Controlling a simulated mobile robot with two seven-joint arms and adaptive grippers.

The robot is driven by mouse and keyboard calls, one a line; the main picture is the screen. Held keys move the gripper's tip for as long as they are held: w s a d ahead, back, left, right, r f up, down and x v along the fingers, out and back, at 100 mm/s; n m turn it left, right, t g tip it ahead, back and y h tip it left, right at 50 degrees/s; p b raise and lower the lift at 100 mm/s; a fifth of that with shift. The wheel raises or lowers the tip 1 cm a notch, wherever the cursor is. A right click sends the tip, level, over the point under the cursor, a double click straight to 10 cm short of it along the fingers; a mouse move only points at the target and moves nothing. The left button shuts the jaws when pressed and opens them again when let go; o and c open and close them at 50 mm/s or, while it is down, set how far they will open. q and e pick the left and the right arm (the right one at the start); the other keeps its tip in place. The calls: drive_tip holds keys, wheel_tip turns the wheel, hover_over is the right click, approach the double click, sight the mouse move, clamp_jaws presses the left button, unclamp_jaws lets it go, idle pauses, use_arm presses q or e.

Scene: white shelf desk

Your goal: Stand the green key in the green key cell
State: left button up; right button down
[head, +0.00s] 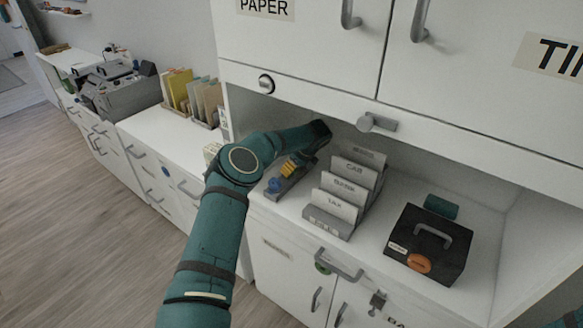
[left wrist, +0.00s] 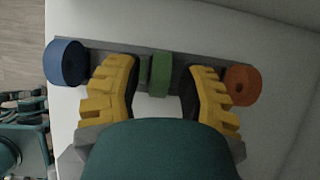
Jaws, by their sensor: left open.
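The green key (left wrist: 161,74) shows in the left wrist view as an upright green block, with a thinner green strip just to its left. It is over the middle of a grey key rack (left wrist: 112,47), between a blue round key (left wrist: 66,62) and an orange round key (left wrist: 241,85). I cannot tell how deep it sits in its cell. My left gripper (left wrist: 162,80) is open, its yellow fingers on either side of the green key with gaps. In the head view the left gripper (head: 294,167) is over the rack (head: 288,184), hiding the green key; the blue key (head: 273,185) shows.
A file sorter (head: 328,222) with labelled cards stands close to the right of the rack. A black box (head: 430,245) with a handle and orange disc stands farther right. Upper cabinets (head: 300,40) overhang the shelf. Free shelf surface lies around the black box.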

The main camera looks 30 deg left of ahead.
use_arm(q)
drive_tip(key=v, duration=0.7)
drive_tip(key=shift+r, duration=0.1)
